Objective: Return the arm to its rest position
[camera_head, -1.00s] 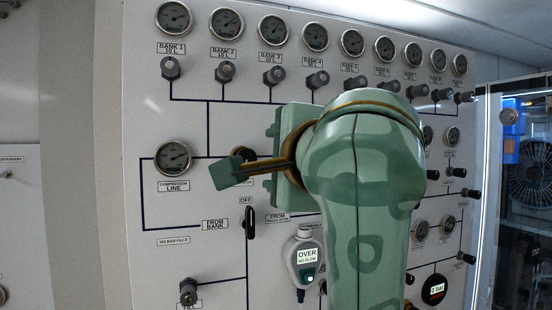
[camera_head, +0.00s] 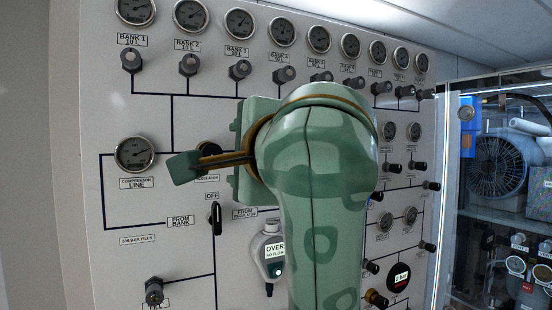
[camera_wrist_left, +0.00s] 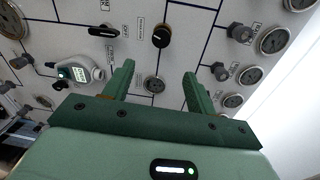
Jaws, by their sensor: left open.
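My left arm (camera_head: 322,185), green camouflage-patterned, rises from the bottom of the head view and covers the middle of the panel. Its gripper (camera_head: 184,167) points left there; one green finger shows and the other is hidden. In the left wrist view the gripper (camera_wrist_left: 158,78) has its two fingers wide apart, with nothing held between them. I cannot tell how far the fingers are from the panel. My right gripper is out of view.
The white panel (camera_head: 110,215) carries a row of gauges, several valve knobs, a compressor line gauge (camera_head: 136,153) and a black OFF lever (camera_head: 215,217). A meter reading OVER (camera_head: 271,255) hangs beside my arm. A glass-fronted cabinet with a fan (camera_head: 497,162) stands at the right.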

